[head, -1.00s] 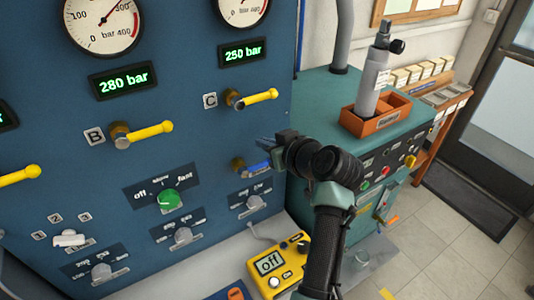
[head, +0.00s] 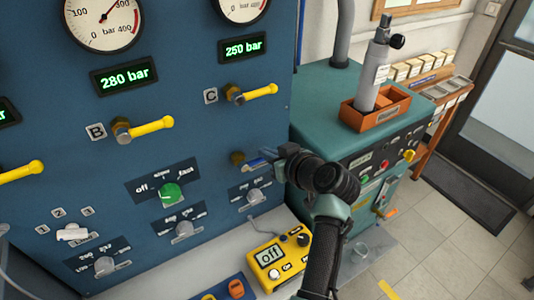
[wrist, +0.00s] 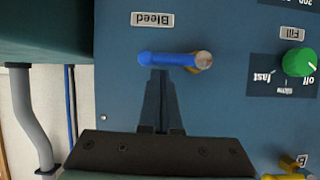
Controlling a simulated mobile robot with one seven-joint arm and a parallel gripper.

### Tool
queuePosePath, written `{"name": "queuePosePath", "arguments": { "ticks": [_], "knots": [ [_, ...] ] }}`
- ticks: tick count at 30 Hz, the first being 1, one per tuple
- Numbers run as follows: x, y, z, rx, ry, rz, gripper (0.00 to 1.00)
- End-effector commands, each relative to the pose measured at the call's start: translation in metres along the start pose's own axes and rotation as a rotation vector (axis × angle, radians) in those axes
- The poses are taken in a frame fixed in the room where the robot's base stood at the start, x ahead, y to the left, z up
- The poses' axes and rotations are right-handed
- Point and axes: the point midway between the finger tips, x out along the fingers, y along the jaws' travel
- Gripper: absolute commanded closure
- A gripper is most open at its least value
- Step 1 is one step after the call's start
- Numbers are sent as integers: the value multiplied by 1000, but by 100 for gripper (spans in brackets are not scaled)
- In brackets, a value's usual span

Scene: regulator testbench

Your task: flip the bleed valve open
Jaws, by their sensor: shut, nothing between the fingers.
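The bleed valve has a blue lever (wrist: 168,59) on a brass stem on the blue panel, with a "Bleed" label (wrist: 152,19) beside it in the upside-down wrist view. The lever lies level, parallel to the label. In the head view the lever (head: 257,163) is partly hidden by my gripper (head: 266,165). My gripper is shut and empty. In the wrist view its fingertips (wrist: 160,73) are right at the lever's long edge, about mid-length; I cannot tell whether they touch it.
Yellow levers B (head: 150,127) and C (head: 258,92) stick out of the panel above. Below are a green knob (head: 170,194) and grey knobs (head: 256,195). A yellow meter (head: 278,262) stands on the ledge. A green cabinet (head: 325,90) is close on the right.

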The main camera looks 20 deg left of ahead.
Motion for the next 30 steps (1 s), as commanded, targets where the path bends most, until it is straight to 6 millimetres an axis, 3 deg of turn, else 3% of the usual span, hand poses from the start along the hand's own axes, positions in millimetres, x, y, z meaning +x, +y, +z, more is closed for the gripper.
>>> {"name": "queuePosePath", "arguments": {
  "ticks": [20,30],
  "knots": [
    [3,4,7,109,1,-51,100],
    [10,10,21,296,2,-139,100]
  ]
}}
